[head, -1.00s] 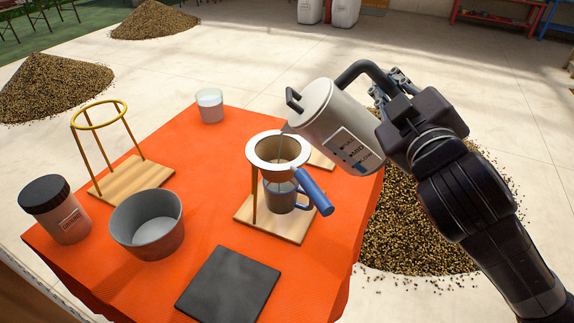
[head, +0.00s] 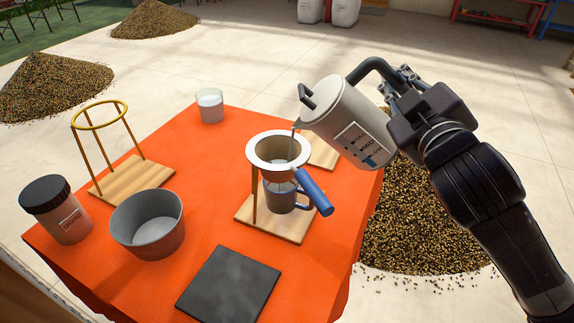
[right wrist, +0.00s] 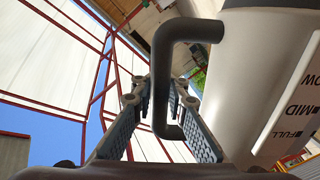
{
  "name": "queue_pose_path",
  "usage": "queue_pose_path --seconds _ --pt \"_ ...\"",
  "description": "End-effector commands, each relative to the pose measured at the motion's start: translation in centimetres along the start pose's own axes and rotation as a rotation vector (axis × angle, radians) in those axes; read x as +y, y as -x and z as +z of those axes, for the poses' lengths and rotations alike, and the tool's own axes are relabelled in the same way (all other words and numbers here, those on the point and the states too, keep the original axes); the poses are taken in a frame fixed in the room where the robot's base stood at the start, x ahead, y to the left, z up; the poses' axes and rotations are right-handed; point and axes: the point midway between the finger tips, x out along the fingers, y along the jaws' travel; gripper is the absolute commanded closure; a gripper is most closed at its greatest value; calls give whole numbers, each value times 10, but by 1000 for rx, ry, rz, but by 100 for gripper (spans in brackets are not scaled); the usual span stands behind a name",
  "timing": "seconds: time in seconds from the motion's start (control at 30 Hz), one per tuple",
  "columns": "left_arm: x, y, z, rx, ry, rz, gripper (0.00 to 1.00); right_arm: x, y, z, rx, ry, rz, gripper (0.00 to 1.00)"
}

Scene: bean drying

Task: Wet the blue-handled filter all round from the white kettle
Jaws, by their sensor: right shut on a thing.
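The white kettle (head: 347,121) is tilted to the left above the filter, and it also fills the right of the right wrist view (right wrist: 262,75). My right gripper (head: 398,88) is shut on its dark handle; the fingers (right wrist: 165,115) close around the handle bar. A thin stream hangs from the spout toward the right rim of the filter. The filter (head: 262,153) is a pale cone with a blue handle (head: 314,192) pointing down to the right. It sits in a stand with a wooden base (head: 262,226), over a blue-grey mug (head: 281,197). My left gripper is not in view.
A bean pile (head: 425,235) lies on the floor at right.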

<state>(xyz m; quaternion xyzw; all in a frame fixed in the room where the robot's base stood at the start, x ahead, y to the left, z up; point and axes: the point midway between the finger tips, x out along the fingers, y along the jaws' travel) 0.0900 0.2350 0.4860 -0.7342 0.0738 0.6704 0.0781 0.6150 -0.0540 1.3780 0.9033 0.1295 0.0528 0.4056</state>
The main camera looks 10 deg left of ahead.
Motion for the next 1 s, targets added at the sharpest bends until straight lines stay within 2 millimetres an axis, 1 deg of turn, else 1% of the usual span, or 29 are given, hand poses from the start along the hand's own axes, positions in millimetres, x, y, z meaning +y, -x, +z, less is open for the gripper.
queue_pose_path --seconds 0.03,0.47,1.0 --pt "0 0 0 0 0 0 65 4 0 -2 7 -2 7 100" --pt "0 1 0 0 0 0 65 4 -1 -3 8 -2 7 100" --pt "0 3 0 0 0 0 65 4 -23 -4 7 0 8 100"
